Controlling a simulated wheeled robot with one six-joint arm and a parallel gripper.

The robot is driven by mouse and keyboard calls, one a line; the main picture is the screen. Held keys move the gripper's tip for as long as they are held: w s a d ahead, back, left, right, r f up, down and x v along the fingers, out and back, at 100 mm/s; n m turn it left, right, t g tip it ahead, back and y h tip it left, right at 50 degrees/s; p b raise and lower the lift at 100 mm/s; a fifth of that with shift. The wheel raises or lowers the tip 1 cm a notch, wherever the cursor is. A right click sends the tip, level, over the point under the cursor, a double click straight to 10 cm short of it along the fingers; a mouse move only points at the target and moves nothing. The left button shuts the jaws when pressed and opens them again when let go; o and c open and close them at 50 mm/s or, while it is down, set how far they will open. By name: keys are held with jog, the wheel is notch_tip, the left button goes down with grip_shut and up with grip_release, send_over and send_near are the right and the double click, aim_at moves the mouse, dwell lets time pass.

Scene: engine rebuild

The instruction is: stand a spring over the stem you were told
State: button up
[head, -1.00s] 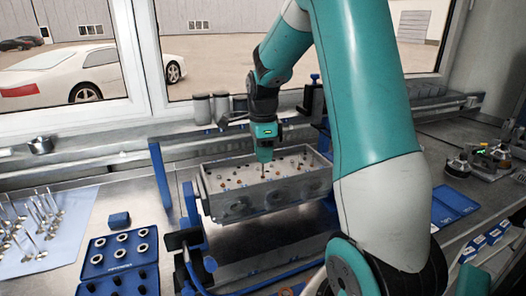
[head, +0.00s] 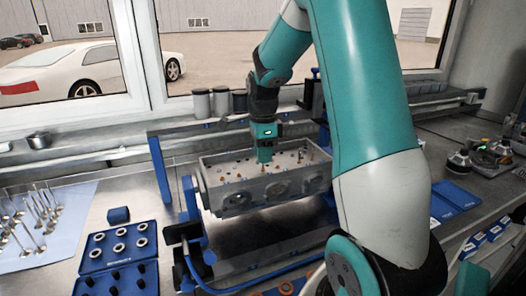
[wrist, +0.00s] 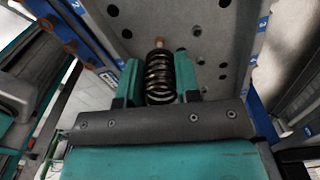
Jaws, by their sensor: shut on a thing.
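My gripper (wrist: 159,84) is shut on a dark coil spring (wrist: 160,76), held between its two green fingers in the wrist view. A copper-coloured stem tip (wrist: 158,43) shows at the spring's far end; I cannot tell whether the spring is around that stem or only in line with it. In the head view my gripper (head: 264,158) points down over the grey cylinder head (head: 232,203), whose top carries several small copper-tipped stems. The spring is too small to make out in the head view, and its lower end is hidden.
The cylinder head sits in a blue stand (head: 192,215). A blue tray (head: 90,262) with several rings and dark pieces lies front left. Several valves lie on a pale blue cloth (head: 70,235) at far left. Dark and grey canisters (head: 201,103) stand behind the head.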

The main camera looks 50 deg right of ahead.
jog(key=shift+f+b, duration=0.95)
jog(key=shift+f, duration=0.6)
jog(key=o, duration=1)
notch_tip(320, 180, up, 18)
jog(key=shift+f+b, duration=0.25)
jog(key=shift+b, duration=0.4)
